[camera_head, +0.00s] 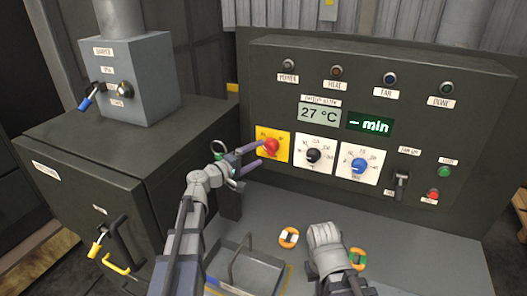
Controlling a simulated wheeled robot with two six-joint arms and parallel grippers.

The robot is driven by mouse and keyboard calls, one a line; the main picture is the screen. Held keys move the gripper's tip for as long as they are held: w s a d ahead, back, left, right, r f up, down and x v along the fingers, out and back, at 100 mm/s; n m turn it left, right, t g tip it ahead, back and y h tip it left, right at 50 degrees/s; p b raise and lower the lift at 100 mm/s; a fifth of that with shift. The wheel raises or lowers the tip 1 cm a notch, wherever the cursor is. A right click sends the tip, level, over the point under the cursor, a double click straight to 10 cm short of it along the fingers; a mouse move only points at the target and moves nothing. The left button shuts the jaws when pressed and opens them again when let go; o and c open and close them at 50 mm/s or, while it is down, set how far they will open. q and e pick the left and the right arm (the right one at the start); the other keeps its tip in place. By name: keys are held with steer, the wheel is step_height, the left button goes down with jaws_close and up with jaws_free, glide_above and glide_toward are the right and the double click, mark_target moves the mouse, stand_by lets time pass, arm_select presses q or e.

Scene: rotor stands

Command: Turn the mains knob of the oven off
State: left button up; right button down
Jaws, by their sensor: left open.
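The red mains knob (270,146) sits on a yellow plate on the dark oven control panel. My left gripper (261,153) is open, its two purple fingers pointing at the knob from the left. The upper fingertip is at the knob's left edge, and the lower one is just below it. I cannot tell whether either finger touches the knob. My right gripper (327,246) is low in front of the panel; its fingers are hidden.
A black knob (314,155) and a blue knob (359,166) sit right of the mains knob. The display (319,115) reads 27 °C. A black lever (401,184) is further right. Two ringed pieces and a tray (246,268) lie on the bench below.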

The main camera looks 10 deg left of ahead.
arm_select(q)
steer(key=shift+v, duration=1.5)
steer(key=s+d+f+m+g, duration=0.4)
steer(key=s+d+f+g, duration=0.15)
steer(key=d, duration=0.35)
steer(key=s+d+f+m+g, duration=0.4)
steer(key=s+d+f+g, duration=0.15)
steer(key=d+f, duration=0.2)
steer(key=s+a+f+m+g+y, duration=0.1)
steer(key=s+f+m+g+y, duration=0.1)
steer(key=s, duration=0.6)
steer(key=s+f+m+g+y, duration=0.2)
steer(key=s+f+m+y, duration=0.2)
steer(key=s+f+y, duration=0.2)
steer(key=shift+s+a+y, duration=0.4)
steer(key=shift+s+y, duration=1)
steer(key=shift+y, duration=0.1)
